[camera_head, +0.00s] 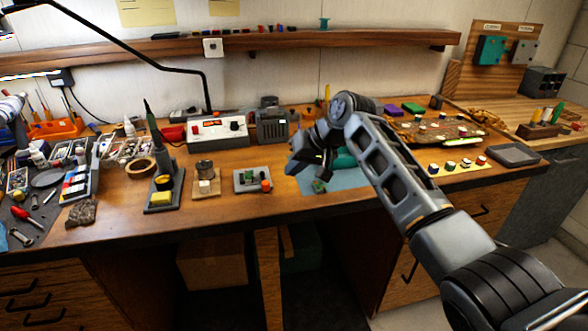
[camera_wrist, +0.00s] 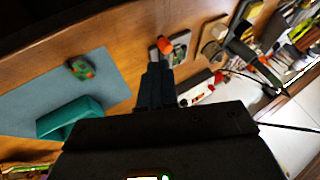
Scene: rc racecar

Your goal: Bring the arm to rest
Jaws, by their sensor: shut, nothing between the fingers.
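My arm reaches in from the lower right of the head view, bends at a raised elbow and hangs over the wooden workbench. My gripper (camera_head: 292,168) is shut and empty above the bench, by the left edge of a blue mat (camera_head: 345,182). In the wrist view my gripper's fingers (camera_wrist: 156,72) are together with nothing between them. A small green part with red spots (camera_wrist: 82,68) lies on the mat and also shows in the head view (camera_head: 319,186). A teal block-like piece (camera_wrist: 70,118) lies on the mat too; my arm partly hides it in the head view (camera_head: 345,158).
Left of my gripper stand a small grey fixture with an orange knob (camera_head: 252,180), a soldering stand (camera_head: 163,193) and a power supply (camera_head: 218,131). A wall shelf (camera_head: 270,45) runs behind. A board with small parts (camera_head: 425,130) lies right of my arm.

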